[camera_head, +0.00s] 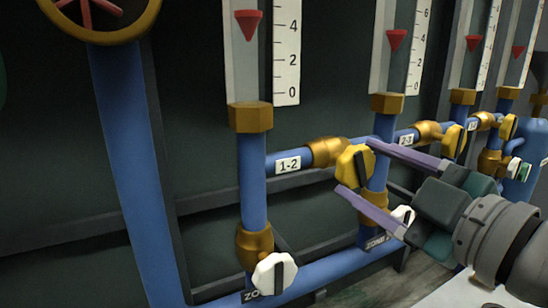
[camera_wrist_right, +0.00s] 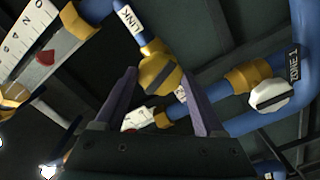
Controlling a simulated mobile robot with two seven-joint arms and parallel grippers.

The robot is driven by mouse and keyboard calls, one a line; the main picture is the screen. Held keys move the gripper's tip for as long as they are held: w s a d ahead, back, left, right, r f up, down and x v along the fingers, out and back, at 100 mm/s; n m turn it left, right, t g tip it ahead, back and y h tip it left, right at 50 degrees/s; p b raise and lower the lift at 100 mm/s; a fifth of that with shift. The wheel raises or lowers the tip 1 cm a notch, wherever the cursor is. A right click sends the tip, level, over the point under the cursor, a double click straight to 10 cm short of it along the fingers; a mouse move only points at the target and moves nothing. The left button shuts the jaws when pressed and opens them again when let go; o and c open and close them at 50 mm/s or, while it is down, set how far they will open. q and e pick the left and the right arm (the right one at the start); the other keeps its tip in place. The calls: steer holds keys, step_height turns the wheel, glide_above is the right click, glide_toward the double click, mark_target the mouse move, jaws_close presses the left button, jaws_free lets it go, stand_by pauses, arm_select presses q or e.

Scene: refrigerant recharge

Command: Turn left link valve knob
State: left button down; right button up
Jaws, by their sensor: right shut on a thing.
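The left link valve knob (camera_head: 353,162) is yellow with a dark stripe and sits on a brass valve (camera_head: 327,152) at the end of the pipe labelled 1-2. My right gripper (camera_head: 354,166) reaches in from the right and is shut on this knob, one purple finger above it and one below. In the right wrist view the knob (camera_wrist_right: 160,76) lies between the two fingertips, its dark stripe slanting. My left gripper is not in view.
White zone knobs (camera_head: 274,274) sit low on the blue pipes, one at the bottom center and one (camera_head: 402,215) just behind my lower finger. Another yellow knob (camera_head: 453,142) is farther right. Gauge tubes (camera_head: 391,50) with red markers stand above. A brass handwheel (camera_head: 100,18) is at upper left.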

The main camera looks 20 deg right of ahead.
steer(key=shift+n, duration=0.3)
steer(key=shift+r+n+p, duration=0.1)
steer(key=shift+n+p, duration=0.25)
steer(key=shift+n, duration=0.95)
steer(key=shift+n+p, duration=0.3)
steer(key=shift+n, duration=0.5)
